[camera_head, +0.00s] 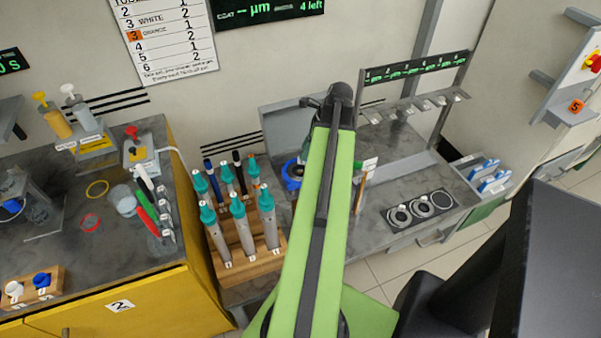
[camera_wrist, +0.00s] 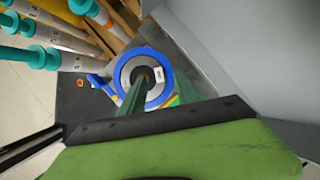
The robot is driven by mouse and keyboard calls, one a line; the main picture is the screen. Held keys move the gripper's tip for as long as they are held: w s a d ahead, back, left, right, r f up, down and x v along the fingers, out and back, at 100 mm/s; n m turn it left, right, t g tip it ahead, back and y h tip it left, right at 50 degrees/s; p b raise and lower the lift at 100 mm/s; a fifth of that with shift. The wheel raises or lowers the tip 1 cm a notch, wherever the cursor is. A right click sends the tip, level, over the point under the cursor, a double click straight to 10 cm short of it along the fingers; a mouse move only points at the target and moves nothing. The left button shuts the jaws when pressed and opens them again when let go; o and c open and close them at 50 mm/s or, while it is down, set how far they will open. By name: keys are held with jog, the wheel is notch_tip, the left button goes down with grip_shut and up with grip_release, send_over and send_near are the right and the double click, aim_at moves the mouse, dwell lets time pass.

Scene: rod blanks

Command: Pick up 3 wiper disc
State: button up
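Several grey ring-shaped discs (camera_head: 421,206) sit in a dark holder on the grey bench in the head view, right of my arm. They may be the wiper discs, but I cannot read a 3 on any of them. My gripper (camera_wrist: 161,76) shows in the wrist view as two green fingers set apart, open. A round blue-rimmed fixture (camera_wrist: 163,97) with a pale inner ring and dark centre lies beyond the fingertips. Its blue part also shows in the head view (camera_head: 291,176). The fingertips are hidden behind my arm in the head view. I cannot tell whether they touch the fixture.
A wooden rack (camera_head: 242,250) of teal-capped tubes stands left of my arm. A yellow cabinet (camera_head: 120,305) with bottles and markers is further left. A grey frame (camera_head: 415,97) with hanging holders rises behind the discs. A dark screen (camera_head: 555,270) fills the lower right.

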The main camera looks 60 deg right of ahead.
jog(key=b+x, duration=0.1)
jog(key=x, duration=0.1)
jog(key=b+x, duration=0.1)
jog(key=x, duration=0.1)
jog(key=shift+s+f+b, duration=0.1)
jog(key=shift+s+b, duration=0.25)
jog(key=shift+w+f, duration=0.15)
jog(key=shift+r, duration=0.2)
grip_shut()
